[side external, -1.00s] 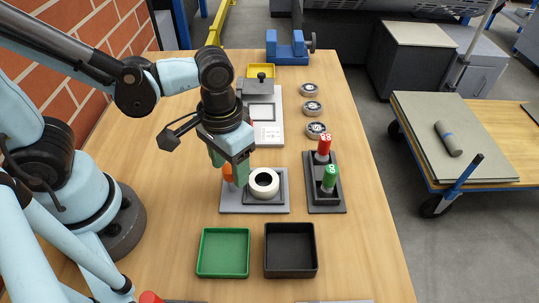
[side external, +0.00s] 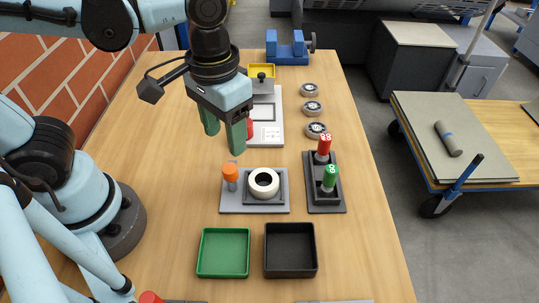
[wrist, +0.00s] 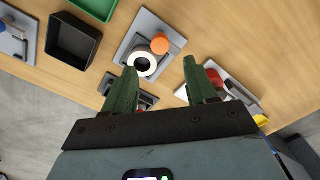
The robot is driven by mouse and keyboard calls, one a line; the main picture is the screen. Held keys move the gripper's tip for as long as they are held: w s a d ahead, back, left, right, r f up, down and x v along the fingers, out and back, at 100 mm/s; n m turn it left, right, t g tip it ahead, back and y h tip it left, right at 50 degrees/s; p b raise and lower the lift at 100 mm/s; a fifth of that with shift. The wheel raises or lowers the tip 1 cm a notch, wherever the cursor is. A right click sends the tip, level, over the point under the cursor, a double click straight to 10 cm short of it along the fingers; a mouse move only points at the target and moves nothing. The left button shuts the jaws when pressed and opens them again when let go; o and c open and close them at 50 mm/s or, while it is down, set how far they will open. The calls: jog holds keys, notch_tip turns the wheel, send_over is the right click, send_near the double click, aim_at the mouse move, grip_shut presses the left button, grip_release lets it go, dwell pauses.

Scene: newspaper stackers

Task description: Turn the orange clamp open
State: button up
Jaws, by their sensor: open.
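The orange clamp (side external: 230,172) is an orange knob on a grey post, standing upright at the left of a grey base plate (side external: 225,208). A white ring (side external: 264,180) with a dark centre sits beside it on the same plate. In the wrist view the orange clamp (wrist: 160,45) and the white ring (wrist: 142,65) show beyond the fingertips. My gripper (side external: 223,140) is open and empty, above and behind the clamp, apart from it. Its two green fingers are spread in the wrist view (wrist: 160,80).
A green tray (side external: 199,254) and a black tray (side external: 267,263) lie in front of the plate. A dark holder (side external: 325,203) with red and green pegs stands to the right. Several small round gauges (side external: 312,108) and a blue vise (side external: 287,48) are farther back. Bare table lies left of the plate.

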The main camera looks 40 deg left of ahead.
jog(key=shift+r, duration=1.8)
jog(key=w+a+f+t, duration=0.3)
jog(key=w+a+t, duration=0.2)
jog(key=a, duration=0.5)
jog(key=shift+w+a+f+t, duration=0.15)
jog(key=shift+w+a+t, duration=0.2)
jog(key=shift+t, duration=0.75)
